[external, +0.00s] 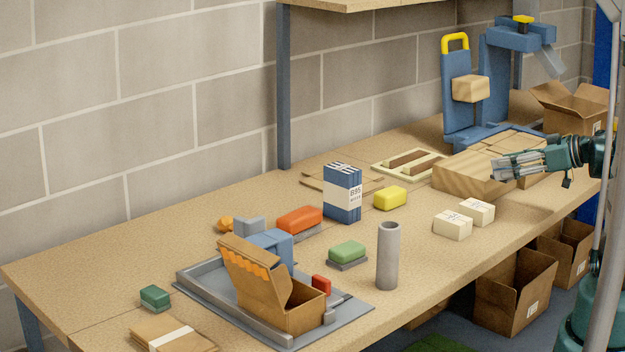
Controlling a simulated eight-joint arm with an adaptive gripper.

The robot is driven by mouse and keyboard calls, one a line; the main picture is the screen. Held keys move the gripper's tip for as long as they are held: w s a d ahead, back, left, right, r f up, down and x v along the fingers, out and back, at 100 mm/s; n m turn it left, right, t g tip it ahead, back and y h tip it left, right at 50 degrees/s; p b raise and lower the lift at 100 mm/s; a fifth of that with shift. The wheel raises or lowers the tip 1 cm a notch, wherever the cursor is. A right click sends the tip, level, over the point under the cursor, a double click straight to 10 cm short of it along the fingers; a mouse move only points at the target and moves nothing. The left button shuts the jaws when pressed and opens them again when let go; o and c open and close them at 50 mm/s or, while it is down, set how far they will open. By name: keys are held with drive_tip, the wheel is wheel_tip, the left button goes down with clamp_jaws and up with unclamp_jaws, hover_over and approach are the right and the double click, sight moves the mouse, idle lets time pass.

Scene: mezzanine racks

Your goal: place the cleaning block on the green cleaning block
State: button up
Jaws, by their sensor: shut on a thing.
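A green block (347,250) with a grey base lies flat on the bench, left of an upright grey tube. A smaller dark green block (155,296) lies at the front left. An orange-red block (299,217) on a grey base and a plain yellow block (390,197) lie farther back. I cannot tell which of these the task means. My gripper (503,167) is at the right, in front of or over a light wooden box, well away from the green block. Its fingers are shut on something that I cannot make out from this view.
The grey tube (388,258) stands near the bench front. Two pale wrapped blocks (453,225) lie left of my gripper. A blue-white box (342,193), an open carton (262,290) on a grey tray (200,281), and a wooden box (470,176) also take up room.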

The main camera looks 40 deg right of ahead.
drive_tip(key=w+a+n+g+y, duration=0.1)
drive_tip(key=w+a, duration=0.2)
drive_tip(key=a, duration=0.5)
drive_tip(key=w+a+r+n+g+y, duration=0.1)
drive_tip(key=w+a, duration=0.3)
drive_tip(key=a, duration=0.4)
drive_tip(key=w+a+r+n+y, duration=0.1)
drive_tip(key=w+a+n+y, duration=0.1)
drive_tip(key=a, duration=0.6)
drive_tip(key=shift+w+a+n+g+y+p, duration=0.2)
drive_tip(key=shift+w+n+g+y+p, duration=0.3)
drive_tip(key=shift+w, duration=0.75)
drive_tip(key=a, duration=0.4)
drive_tip(key=w+a+r+n+g+y, duration=0.1)
drive_tip(key=a, duration=0.4)
drive_tip(key=a+y, duration=0.1)
drive_tip(key=a, duration=0.3)
drive_tip(key=shift+w+a+r+n+g, duration=0.2)
drive_tip(key=shift+n+g, duration=0.1)
drive_tip(key=shift+n, duration=0.1)
drive_tip(key=shift+c, duration=0.2)
drive_tip(key=n+g+y, duration=0.2)
hover_over(347, 246)
drive_tip(key=shift+r, duration=0.45)
drive_tip(key=shift+f, duration=0.1)
drive_tip(key=shift+f+b, duration=0.85)
drive_tip(key=shift+f, duration=1.95)
drive_tip(key=shift+f+b, duration=0.7)
drive_tip(key=shift+f, duration=1.4)
drive_tip(key=shift+f, duration=0.1)
